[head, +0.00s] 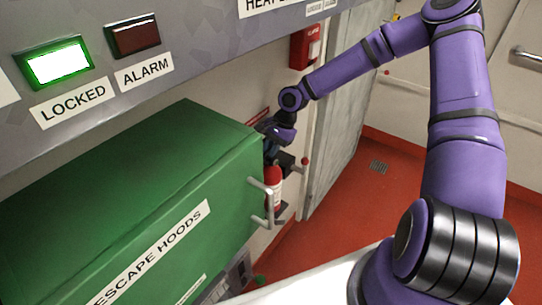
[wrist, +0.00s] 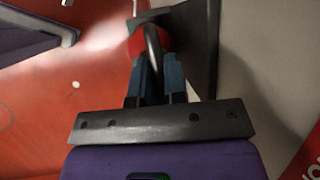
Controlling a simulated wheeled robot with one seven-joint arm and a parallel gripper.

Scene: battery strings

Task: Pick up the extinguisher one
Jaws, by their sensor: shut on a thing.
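The red fire extinguisher (head: 273,186) stands upright by the wall, just past the right end of the green box in the head view. Its lower part is partly hidden behind the box's handle. My gripper (head: 274,150) is at the extinguisher's top, partly hidden by the box corner. In the wrist view, my gripper (wrist: 154,85) has its two blue fingers shut on a dark curved part at the top of the extinguisher. The red body (wrist: 136,45) shows beyond the fingers, largely hidden by them and a dark plate.
The green escape-hoods box (head: 130,200) with its grey handle (head: 262,203) is close on the left. A grey panel (head: 150,60) overhangs it. A red wall box (head: 305,47) and a grey door (head: 340,110) are behind. Red floor (head: 345,200) is open on the right.

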